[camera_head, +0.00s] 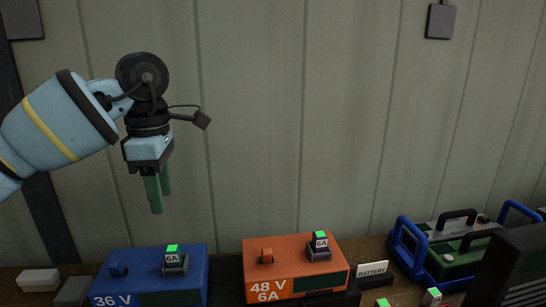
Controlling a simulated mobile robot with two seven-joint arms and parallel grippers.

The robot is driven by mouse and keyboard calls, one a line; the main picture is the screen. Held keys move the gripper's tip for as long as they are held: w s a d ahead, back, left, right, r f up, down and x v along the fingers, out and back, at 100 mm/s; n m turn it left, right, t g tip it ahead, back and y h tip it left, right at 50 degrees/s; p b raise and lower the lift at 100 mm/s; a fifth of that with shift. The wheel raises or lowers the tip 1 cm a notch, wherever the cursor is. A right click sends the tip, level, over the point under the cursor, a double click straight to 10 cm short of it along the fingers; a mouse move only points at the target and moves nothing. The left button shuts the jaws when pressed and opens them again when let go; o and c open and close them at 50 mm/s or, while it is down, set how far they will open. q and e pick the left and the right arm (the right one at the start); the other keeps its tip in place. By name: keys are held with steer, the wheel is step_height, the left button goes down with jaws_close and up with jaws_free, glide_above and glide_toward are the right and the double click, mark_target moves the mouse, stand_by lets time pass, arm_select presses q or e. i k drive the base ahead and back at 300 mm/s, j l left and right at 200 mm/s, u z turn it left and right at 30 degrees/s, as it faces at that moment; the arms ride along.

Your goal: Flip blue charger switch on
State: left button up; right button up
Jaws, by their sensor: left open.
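The blue charger (135,272), marked 36 V, sits on the bench at the lower left. On its top are a small blue knob-like part (118,269) at the left and a dark block (175,266) with a green top and a 6A label. I cannot tell which part is the switch or how it is set. My left gripper (158,194), with green fingers pointing down, hangs in the air above the blue charger, apart from it. It is open and empty. My right gripper is out of view.
An orange charger (270,268) marked 48 V 6A stands right of the blue one. A BATTERY sign (372,268) and a blue-handled crate (409,249) with a green battery (455,256) are further right. A white block (38,278) lies far left. A panelled wall stands behind.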

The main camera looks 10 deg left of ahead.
mark_target(116, 268)
steer(key=k, duration=1.45)
